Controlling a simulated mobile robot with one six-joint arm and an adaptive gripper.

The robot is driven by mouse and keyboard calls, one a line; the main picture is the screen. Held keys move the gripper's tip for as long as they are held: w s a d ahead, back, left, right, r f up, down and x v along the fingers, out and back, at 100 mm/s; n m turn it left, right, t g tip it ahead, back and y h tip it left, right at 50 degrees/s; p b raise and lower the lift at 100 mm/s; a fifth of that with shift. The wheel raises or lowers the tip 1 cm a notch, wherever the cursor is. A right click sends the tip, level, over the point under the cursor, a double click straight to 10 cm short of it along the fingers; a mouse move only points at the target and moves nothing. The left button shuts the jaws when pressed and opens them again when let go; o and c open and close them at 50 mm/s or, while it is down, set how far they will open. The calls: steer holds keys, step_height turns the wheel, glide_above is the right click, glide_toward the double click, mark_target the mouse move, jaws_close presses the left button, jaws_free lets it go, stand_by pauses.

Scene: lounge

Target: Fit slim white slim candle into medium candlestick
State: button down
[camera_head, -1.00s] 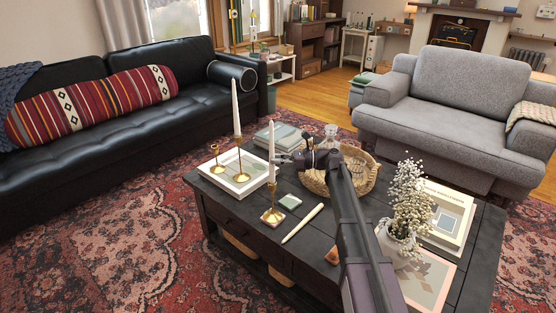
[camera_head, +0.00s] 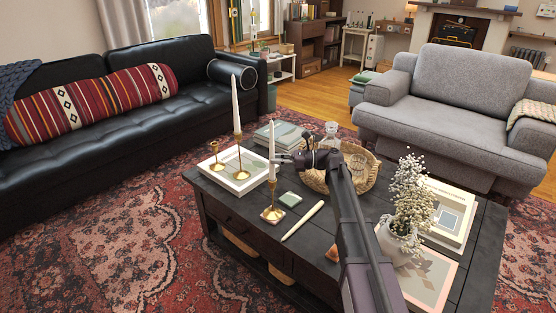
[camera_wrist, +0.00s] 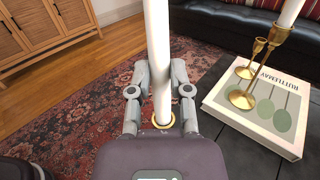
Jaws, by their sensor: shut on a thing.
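The slim white candle (camera_head: 272,150) stands upright, and my gripper (camera_head: 284,158) is shut on it from the right. The wrist view also shows the candle (camera_wrist: 163,60) between the two fingers of my gripper (camera_wrist: 163,78). Its lower end meets the brass cup of the medium candlestick (camera_head: 272,205), which stands on a small coaster near the table's front left edge. In the wrist view the brass rim (camera_wrist: 163,124) shows around or just under the candle; I cannot tell how deep it sits.
A tall candlestick (camera_head: 239,172) with a white candle (camera_head: 236,105) and a small empty candlestick (camera_head: 215,157) stand on a white book (camera_head: 232,184). A cream candle-like stick (camera_head: 303,222) lies on the dark table (camera_head: 325,232). A basket (camera_head: 365,172) and vase (camera_head: 400,240) stand right.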

steer(key=shift+f, duration=0.25)
steer(key=shift+c, duration=2.4)
jaws_free()
steer(key=shift+d, duration=0.15)
steer(key=shift+w+d, duration=0.2)
steer(key=shift+d, duration=2.65)
steer(key=shift+f, duration=0.1)
